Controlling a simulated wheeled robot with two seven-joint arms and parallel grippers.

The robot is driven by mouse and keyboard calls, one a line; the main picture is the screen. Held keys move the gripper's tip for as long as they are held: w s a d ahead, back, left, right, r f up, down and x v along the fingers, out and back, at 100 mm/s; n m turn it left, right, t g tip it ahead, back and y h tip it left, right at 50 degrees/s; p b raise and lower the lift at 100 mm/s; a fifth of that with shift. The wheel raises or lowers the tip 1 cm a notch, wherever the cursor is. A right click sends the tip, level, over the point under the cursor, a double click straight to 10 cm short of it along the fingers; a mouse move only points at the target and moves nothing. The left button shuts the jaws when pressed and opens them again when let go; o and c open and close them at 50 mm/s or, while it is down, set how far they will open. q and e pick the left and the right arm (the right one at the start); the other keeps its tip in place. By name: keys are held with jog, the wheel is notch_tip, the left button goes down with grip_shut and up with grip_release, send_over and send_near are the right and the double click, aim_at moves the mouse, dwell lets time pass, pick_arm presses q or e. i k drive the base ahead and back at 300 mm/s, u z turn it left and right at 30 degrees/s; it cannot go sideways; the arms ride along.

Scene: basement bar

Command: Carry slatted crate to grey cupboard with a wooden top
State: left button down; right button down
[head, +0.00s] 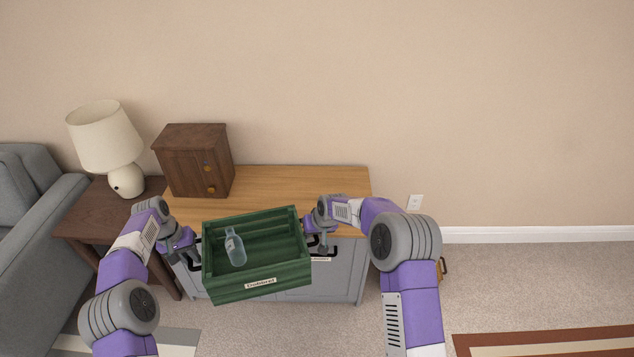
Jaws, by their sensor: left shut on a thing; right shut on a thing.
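A green slatted crate (258,283) with a small label on its front hangs between my two grippers, slightly tilted in the picture. A clear bottle (236,248) is inside it, toward the left. My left gripper (195,250) is shut on the crate's left side handle. My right gripper (312,238) is shut on the crate's right side handle. The grey cupboard with a wooden top (290,184) is behind the crate against the wall. The crate covers part of the cupboard's front and its top's front edge.
A dark wooden small cabinet (194,162) stands on the left of the cupboard top; the middle and right of the top look clear. To the left are a side table (92,214) with a lamp (108,142) and a grey sofa (32,225).

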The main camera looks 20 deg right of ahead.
aim_at(302, 194)
jog(key=z, duration=0.3)
jog(key=i, duration=1.2)
jog(key=z, duration=0.25)
